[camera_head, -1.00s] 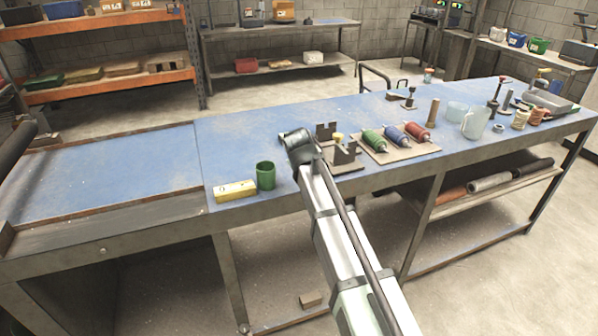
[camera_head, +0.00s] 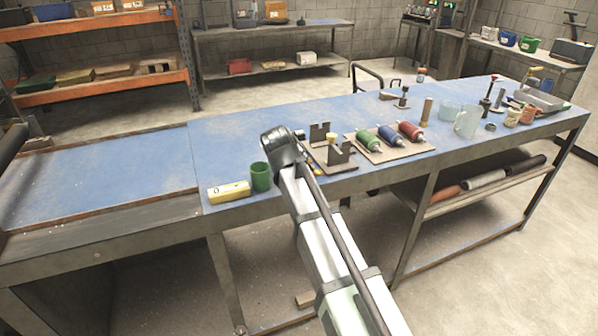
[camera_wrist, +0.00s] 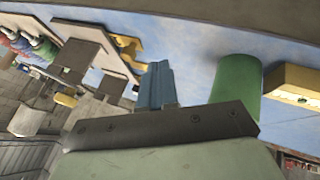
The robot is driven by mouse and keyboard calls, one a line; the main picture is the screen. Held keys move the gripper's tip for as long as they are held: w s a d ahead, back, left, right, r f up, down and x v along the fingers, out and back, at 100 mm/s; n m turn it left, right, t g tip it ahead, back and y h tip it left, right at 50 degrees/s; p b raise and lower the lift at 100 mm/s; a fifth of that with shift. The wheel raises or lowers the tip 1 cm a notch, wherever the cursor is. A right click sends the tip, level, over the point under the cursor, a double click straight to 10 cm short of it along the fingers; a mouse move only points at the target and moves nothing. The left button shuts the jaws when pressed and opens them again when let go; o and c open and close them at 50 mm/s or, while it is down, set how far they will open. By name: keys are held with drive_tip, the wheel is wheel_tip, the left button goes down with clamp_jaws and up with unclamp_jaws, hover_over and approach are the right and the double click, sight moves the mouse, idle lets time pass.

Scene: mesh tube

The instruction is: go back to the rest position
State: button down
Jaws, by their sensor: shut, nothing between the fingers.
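My arm reaches from the lower right over the bench's front edge in the head view. Its dark wrist end is above the bench, between the green cup (camera_head: 260,177) and the brown slotted stand (camera_head: 338,158). The fingers are hidden there. In the wrist view my gripper (camera_wrist: 157,85) shows as narrow blue-grey fingers, closed together and empty. The green cup (camera_wrist: 236,85) is right of the fingers in that view, with the yellow box (camera_wrist: 292,85) beyond it. The yellow box also lies left of the cup in the head view (camera_head: 228,192).
A board with green (camera_head: 367,141), blue (camera_head: 390,136) and red (camera_head: 411,131) spools lies right of the stand. Clear jugs (camera_head: 467,121) and small tools stand farther right. The blue bench top (camera_head: 120,168) is clear on the left. Shelves stand behind.

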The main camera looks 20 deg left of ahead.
drive_tip(key=v, duration=0.6)
drive_tip(key=shift+r, duration=0.15)
